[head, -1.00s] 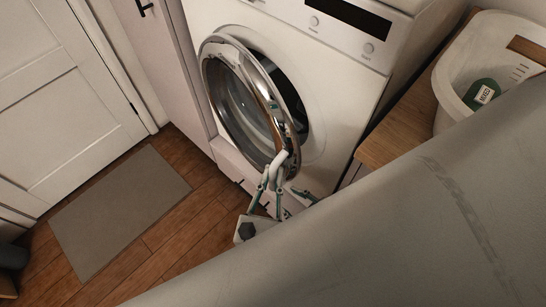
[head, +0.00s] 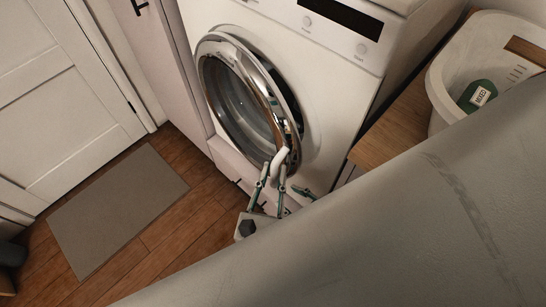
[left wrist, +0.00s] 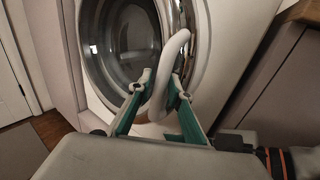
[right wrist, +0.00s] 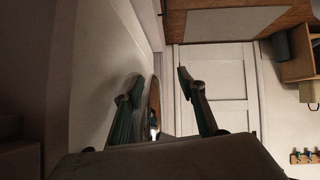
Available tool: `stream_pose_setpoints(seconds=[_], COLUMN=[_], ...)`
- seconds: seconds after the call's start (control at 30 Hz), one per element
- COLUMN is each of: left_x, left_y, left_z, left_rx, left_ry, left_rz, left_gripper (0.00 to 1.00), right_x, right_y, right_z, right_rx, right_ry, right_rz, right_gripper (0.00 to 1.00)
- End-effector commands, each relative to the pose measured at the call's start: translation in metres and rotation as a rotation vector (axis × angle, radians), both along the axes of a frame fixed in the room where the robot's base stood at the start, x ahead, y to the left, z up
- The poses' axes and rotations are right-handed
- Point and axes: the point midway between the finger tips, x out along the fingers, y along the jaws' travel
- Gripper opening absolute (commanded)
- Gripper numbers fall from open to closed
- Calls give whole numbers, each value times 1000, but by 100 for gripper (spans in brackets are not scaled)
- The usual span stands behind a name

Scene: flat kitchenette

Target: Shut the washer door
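The washer (head: 345,95) stands upright with its round chrome-rimmed door (head: 235,105) partly open, a dark gap showing along its right side. A white curved handle (head: 281,158) is on the door's rim; it also shows in the left wrist view (left wrist: 168,70). My left gripper (head: 272,178) is at the handle. In the left wrist view its fingers (left wrist: 156,88) are apart with the handle between them; firm contact is unclear. My right gripper (right wrist: 160,85) is open and empty beside the washer front. In the head view only a teal fingertip (head: 304,193) shows; my grey arm hides the rest.
A wooden counter (head: 385,140) with a white basket (head: 445,85) holding a green labelled item (head: 478,96) is right of the washer. A grey mat (head: 115,210) lies on the wooden floor before a white room door (head: 65,95). A tall cabinet (head: 165,60) borders the washer's left.

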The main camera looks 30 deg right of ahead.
Motion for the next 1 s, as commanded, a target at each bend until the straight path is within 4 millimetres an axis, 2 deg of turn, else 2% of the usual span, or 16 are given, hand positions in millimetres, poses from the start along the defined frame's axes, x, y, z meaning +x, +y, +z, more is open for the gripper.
stream_pose_setpoints(seconds=[0.23,0.37,0.67,1.0], left_x=[0,1,1,3], left_y=[0,0,0,0], left_z=[3,11,44,90], left_rx=[0,-1,-4,-11], left_ry=[-1,0,0,-14], left_rz=[2,4,4,2], left_gripper=[19,19,19,19], right_x=[-2,-1,0,1], right_y=[0,0,0,0], right_z=[-2,-1,0,1], right_rx=[-1,0,0,0], right_ry=[5,3,1,-2], right_rz=[1,0,0,0], right_gripper=[40,40,40,40])
